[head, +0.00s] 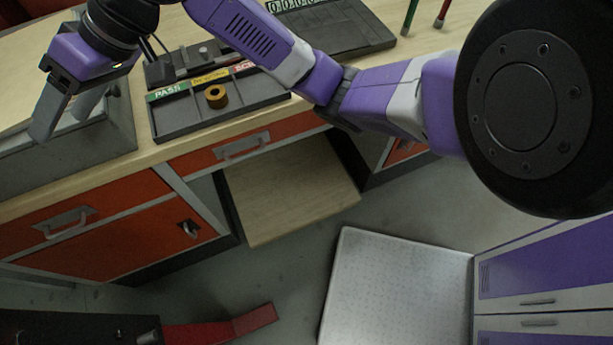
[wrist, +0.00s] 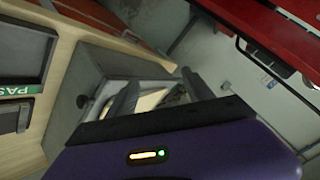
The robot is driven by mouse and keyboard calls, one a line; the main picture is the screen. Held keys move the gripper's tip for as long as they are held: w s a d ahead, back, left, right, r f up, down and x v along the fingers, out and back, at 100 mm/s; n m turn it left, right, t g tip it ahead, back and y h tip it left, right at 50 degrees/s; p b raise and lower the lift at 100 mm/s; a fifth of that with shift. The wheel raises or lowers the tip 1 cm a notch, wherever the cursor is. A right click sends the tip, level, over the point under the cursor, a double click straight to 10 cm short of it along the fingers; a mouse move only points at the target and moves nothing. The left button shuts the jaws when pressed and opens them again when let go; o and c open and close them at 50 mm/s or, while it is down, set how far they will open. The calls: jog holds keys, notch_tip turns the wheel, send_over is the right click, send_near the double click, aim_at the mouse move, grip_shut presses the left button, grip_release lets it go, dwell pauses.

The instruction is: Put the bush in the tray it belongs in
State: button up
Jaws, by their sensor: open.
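A brass-coloured ring, the bush (head: 215,96), lies in the dark sorting tray (head: 180,128) on the bench in the head view. It sits below the yellow label, between the green PASS label (head: 167,91) and the red label (head: 245,67). My gripper (head: 63,122) is open, over the grey open-topped box (head: 110,132) to the left of the tray. In the wrist view, the open fingers (wrist: 158,85) point into that box, with a pale surface between them. No bush shows between the fingers. The tray's PASS end (wrist: 20,90) shows at the wrist view's left edge.
A dark block with small fittings (head: 203,58) stands behind the tray. A dark panel with a number display (head: 340,30) lies farther right. Orange drawers (head: 105,240) are below the bench top. A pale board (head: 290,195) juts out underneath.

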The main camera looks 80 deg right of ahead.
jog(key=w+a+m+t+y, duration=0.2)
jog(key=a+m+t, duration=0.2)
jog(key=a+t, duration=0.3)
jog(key=s+d+f+m+h, duration=0.1)
jog(key=s+f+m+h, duration=0.5)
jog(key=s+f, duration=1.1)
jog(key=s+d+n+h, duration=0.1)
jog(key=s+n, duration=0.4)
jog(key=s, duration=0.5)
jog(key=s+d+n+h, duration=0.2)
jog(key=s+d+n, duration=0.2)
jog(key=s, duration=0.6)
jog(key=shift+r+n, duration=0.25)
jog(key=shift+n, duration=0.35)
